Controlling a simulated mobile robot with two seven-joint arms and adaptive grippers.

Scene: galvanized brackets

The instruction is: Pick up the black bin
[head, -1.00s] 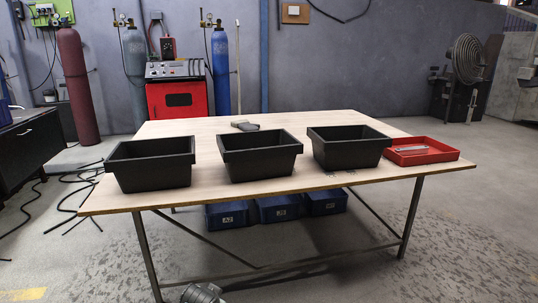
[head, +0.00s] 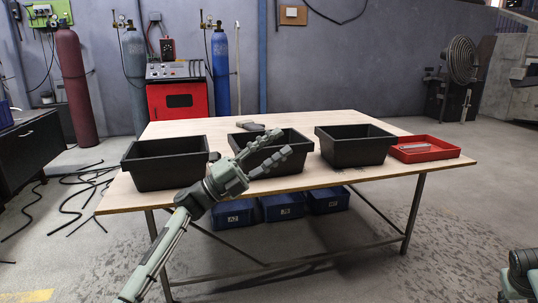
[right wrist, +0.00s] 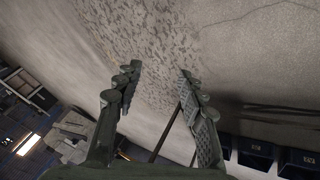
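Three open black bins stand in a row on the wooden table in the head view: a left bin (head: 160,174), a middle bin (head: 288,167) and a right bin (head: 356,152). My left gripper (head: 294,141) is open, its two fingers spread and empty. It overlaps the middle bin in the picture and hides part of its front and rim; I cannot tell whether it touches. My right gripper (right wrist: 160,72) is open and empty in the right wrist view, facing the floor. Part of my right arm shows at the lower right of the head view.
Blue boxes (head: 283,207) sit beneath the table. Black cables (head: 75,190) lie on the floor at left.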

